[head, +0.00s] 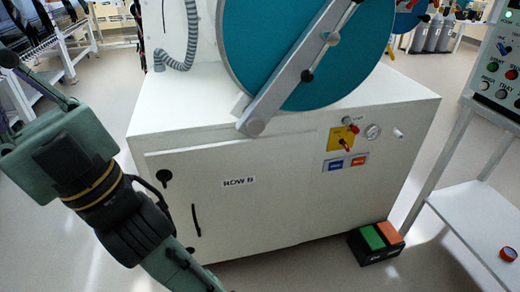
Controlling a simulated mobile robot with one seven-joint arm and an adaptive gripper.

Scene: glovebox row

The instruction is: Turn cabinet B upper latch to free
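A white cabinet (300,215) with a label (238,183) that seems to read "ROW B" stands in the middle of the head view. Its front door has a round black latch knob (164,176) near the upper left corner. A slim black upright handle (195,220) sits below and to the right of the knob. The small knob's exact turn cannot be made out. My arm's green and black links cross the left and lower left, close to the door's left side and hiding its lower left part. My gripper's fingers cannot be seen.
A big teal round door (300,60) with a grey bar (290,75) is above the cabinet. A yellow valve plate (341,138) and gauge (373,132) sit on its front. A green and orange pedal box (376,242) lies on the floor. A white side table (485,215) stands right.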

